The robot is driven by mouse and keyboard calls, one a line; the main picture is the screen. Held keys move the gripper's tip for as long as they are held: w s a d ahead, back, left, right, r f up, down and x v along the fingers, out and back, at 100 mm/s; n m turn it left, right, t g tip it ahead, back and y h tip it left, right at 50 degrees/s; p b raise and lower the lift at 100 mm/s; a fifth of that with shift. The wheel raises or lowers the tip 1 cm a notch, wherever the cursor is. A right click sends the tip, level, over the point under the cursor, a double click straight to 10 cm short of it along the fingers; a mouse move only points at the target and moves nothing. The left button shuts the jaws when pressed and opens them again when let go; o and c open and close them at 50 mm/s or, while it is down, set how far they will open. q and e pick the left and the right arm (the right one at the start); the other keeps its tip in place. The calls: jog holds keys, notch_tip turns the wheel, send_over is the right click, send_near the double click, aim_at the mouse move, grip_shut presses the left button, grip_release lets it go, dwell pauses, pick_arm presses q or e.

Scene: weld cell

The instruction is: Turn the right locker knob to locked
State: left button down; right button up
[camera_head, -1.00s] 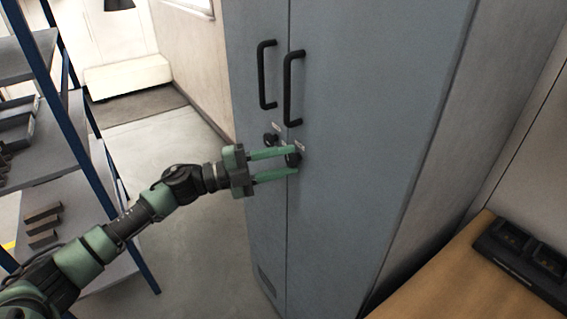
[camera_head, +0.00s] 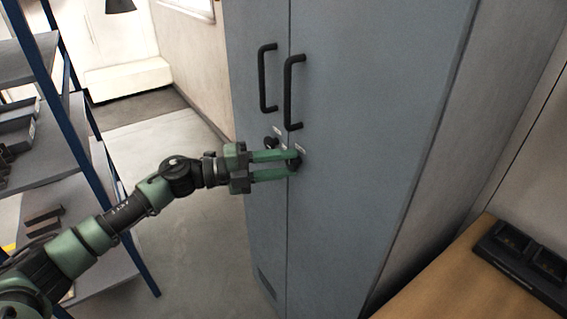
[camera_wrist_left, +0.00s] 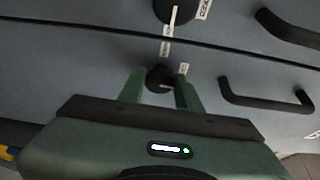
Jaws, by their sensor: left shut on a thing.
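The grey-blue locker (camera_head: 350,150) stands in front of me with two closed doors and two black handles. The right knob (camera_head: 294,163) is a dark round knob on the right door, below its handle. My left gripper (camera_head: 293,162) is shut on this knob, one green finger on each side. In the left wrist view the right knob (camera_wrist_left: 160,77) sits between the fingertips, partly hidden, with a small white label beside it. The left knob (camera_head: 271,142) is on the left door; in the wrist view it (camera_wrist_left: 175,10) shows a pale pointer line. My right gripper is not in view.
A blue-framed shelf rack (camera_head: 60,110) with trays and metal pieces stands at the left. A wooden bench (camera_head: 440,275) with a black charger-like unit (camera_head: 525,258) is at the lower right. Open floor lies between rack and locker.

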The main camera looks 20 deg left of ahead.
pick_arm(q)
jog(key=c, duration=1)
grip_release()
jog(key=shift+s+a+f, duration=0.15)
jog(key=shift+a, duration=0.15)
jog(key=b+v, duration=0.3)
jog(key=v, duration=0.4)
